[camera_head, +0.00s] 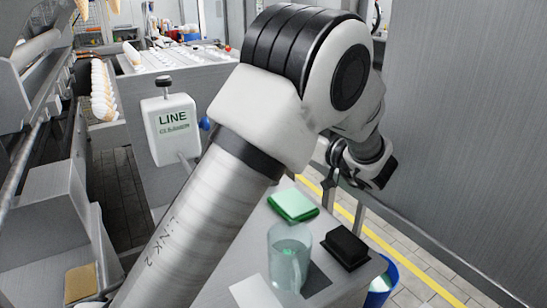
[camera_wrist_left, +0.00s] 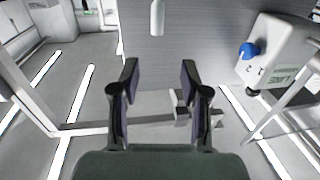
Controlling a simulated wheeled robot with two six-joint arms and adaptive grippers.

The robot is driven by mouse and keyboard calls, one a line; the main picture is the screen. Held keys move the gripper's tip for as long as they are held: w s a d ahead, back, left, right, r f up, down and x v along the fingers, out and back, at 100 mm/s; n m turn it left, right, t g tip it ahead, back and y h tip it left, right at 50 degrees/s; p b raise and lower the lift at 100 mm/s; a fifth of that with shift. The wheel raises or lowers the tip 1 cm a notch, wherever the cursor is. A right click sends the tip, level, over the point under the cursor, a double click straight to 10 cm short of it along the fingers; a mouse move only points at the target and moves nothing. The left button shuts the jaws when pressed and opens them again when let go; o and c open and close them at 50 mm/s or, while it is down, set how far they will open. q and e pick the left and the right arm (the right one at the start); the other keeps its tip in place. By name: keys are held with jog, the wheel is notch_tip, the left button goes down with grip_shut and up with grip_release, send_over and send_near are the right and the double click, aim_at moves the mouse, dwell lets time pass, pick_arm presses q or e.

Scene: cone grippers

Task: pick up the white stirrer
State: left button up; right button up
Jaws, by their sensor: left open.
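I cannot make out the white stirrer for certain in the head view. In the left wrist view a white rod-like thing (camera_wrist_left: 157,18) shows at the top edge in front of a grey surface, cut off by the frame; I cannot tell if it is the stirrer. My left gripper (camera_wrist_left: 159,68) is open, with nothing between its fingers, and the white thing lies beyond its tips. In the head view my left arm crosses the middle, and its gripper (camera_head: 337,178) hangs beyond the table, partly hidden by its wrist. My right gripper is not in view.
A clear jug (camera_head: 289,262), a green-and-white sponge or cloth (camera_head: 293,204) and a black block (camera_head: 345,247) stand on the grey table. A blue bin (camera_head: 385,280) is beside it. A grey wall (camera_head: 460,120) is right.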

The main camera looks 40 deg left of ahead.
pick_arm(q)
jog(key=a+f, duration=0.1)
jog(key=a, duration=0.1)
jog(key=w+a+b, duration=0.1)
jog(key=a, duration=0.2)
jog(key=a+f+b, duration=0.1)
jog(key=a, duration=0.2)
jog(key=shift+w+f, duration=0.25)
jog(key=shift+f, duration=0.05)
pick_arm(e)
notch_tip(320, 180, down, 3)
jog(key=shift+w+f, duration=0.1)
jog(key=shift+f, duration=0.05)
pick_arm(q)
grip_shut()
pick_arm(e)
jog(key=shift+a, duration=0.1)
